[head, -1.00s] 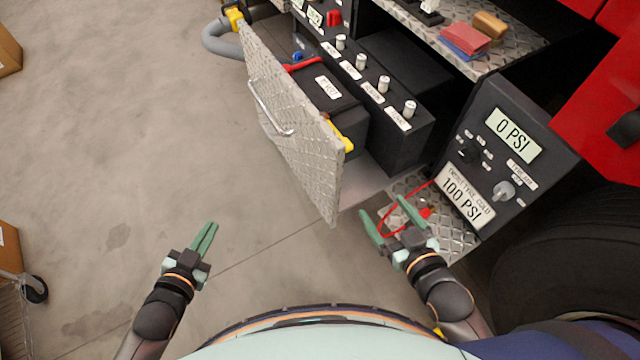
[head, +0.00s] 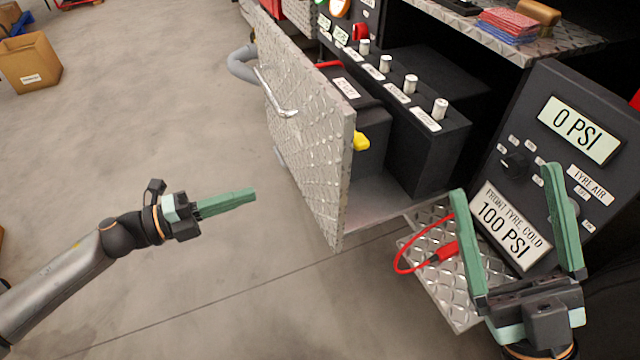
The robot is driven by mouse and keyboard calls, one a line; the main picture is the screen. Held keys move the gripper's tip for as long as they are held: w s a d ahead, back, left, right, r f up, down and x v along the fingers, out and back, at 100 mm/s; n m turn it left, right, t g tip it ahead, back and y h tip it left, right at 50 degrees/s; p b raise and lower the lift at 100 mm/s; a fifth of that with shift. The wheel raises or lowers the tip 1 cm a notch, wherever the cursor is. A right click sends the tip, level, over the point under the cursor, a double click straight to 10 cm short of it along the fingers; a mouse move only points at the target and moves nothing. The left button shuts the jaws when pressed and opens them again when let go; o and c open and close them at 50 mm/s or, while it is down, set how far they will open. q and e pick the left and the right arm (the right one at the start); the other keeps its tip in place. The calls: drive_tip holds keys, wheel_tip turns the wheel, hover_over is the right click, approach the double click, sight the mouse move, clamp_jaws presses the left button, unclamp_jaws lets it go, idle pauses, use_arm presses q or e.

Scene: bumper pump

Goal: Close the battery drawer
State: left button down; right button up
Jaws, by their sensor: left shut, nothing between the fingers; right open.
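The battery drawer (head: 308,150) stands pulled out, with its diamond-plate front facing left and a bar handle (head: 275,95) on that face. A black battery (head: 362,125) with a white label sits inside behind the front. My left gripper (head: 252,195) is shut and empty, to the left of the drawer front's lower part and apart from it, pointing right. My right gripper (head: 510,180) is open and empty, in front of the tyre air panel at the right, to the right of the drawer.
The tyre air panel (head: 540,160) reads 0 PSI. A red cable (head: 405,250) lies on a diamond-plate step (head: 455,290) below it. A cardboard box (head: 30,65) is far left. The floor left of the drawer is clear.

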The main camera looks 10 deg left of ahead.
sight(327, 169)
use_arm(q)
drive_tip(key=b+x, duration=0.1)
drive_tip(key=x, duration=1.2)
drive_tip(key=shift+w+d, duration=0.25)
drive_tip(key=shift+d, duration=0.05)
